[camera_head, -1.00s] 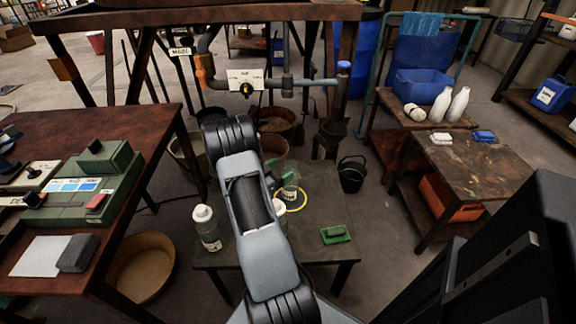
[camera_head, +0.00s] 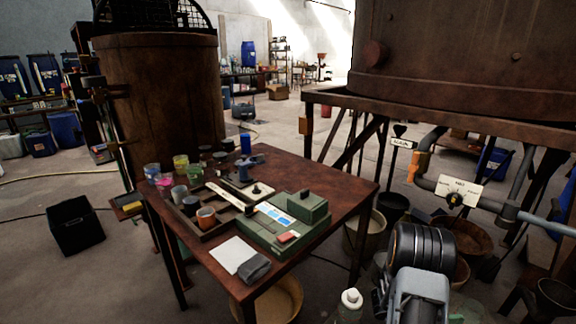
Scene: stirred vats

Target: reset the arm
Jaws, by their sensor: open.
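My arm (camera_head: 418,285) shows at the bottom right of the head view, as a black ribbed joint with a grey link below it. It stands to the right of the red-brown table, in front of the pipework. My gripper's fingers do not show, so I cannot see what they are near.
A white-capped bottle (camera_head: 349,305) is close left of my arm. A pipe with a valve (camera_head: 455,198) runs behind it. A black crate (camera_head: 75,225) stands left on open floor.

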